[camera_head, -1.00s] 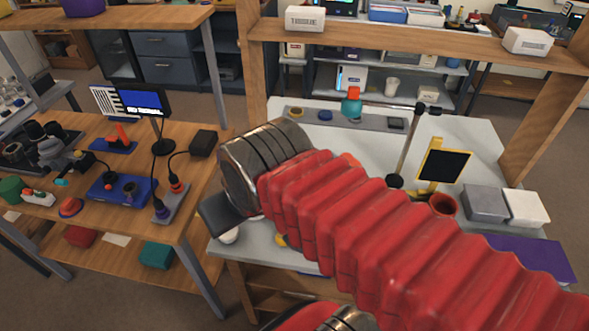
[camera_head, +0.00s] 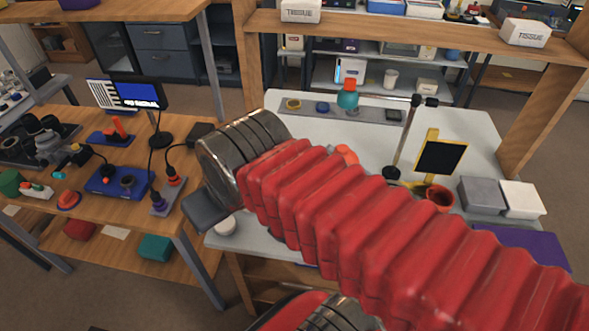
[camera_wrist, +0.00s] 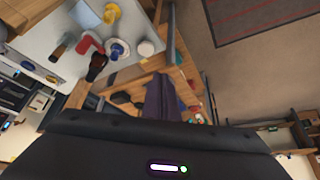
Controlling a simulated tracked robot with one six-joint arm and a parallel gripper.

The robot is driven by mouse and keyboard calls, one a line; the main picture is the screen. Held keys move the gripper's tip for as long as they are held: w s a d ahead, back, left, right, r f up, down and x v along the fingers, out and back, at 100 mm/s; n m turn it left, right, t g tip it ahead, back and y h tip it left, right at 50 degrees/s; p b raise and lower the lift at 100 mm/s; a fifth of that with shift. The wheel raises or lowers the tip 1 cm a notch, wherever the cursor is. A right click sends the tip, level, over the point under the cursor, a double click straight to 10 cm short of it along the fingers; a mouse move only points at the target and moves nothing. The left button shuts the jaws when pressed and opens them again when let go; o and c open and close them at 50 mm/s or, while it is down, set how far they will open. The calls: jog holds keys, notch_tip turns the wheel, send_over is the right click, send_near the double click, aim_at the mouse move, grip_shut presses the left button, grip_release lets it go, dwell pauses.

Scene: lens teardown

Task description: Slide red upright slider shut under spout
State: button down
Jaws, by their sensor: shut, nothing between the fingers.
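A red-orange upright piece (camera_head: 118,128) stands on a blue base on the wooden table at left in the head view. It may be the slider; I cannot make out a spout over it. My gripper (camera_wrist: 160,82) shows in the wrist view as dark fingers together, with nothing between them. They point toward the edge of the wooden table and touch nothing that I can make out. In the head view my red sleeved arm crosses the white table, and only a grey part of its end shows, to the right of the wooden table and well apart from the red piece.
On the wooden table are a blue box (camera_head: 118,182), a small screen (camera_head: 138,93) and cables. The white table (camera_head: 455,140) holds a teal bottle (camera_head: 348,98), a black-faced stand (camera_head: 441,157) and grey and white blocks. A floor gap lies between the tables.

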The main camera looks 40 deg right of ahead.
jog(key=w+d+f+m+g, duration=0.2)
jog(key=w+d+m, duration=0.5)
jog(key=d+m, duration=0.7)
jog(key=d+f+m+y, duration=0.1)
jog(key=d+f+m, duration=0.2)
jog(key=d+m, duration=0.4)
jog(key=d+f+m+y, duration=0.1)
jog(key=d+f+m, duration=0.2)
jog(key=d+m, duration=0.4)
jog(key=shift+w+d+f+y, duration=0.4)
jog(key=shift+w+d, duration=0.05)
jog(key=shift+d, duration=0.7)
jog(key=x, duration=1)
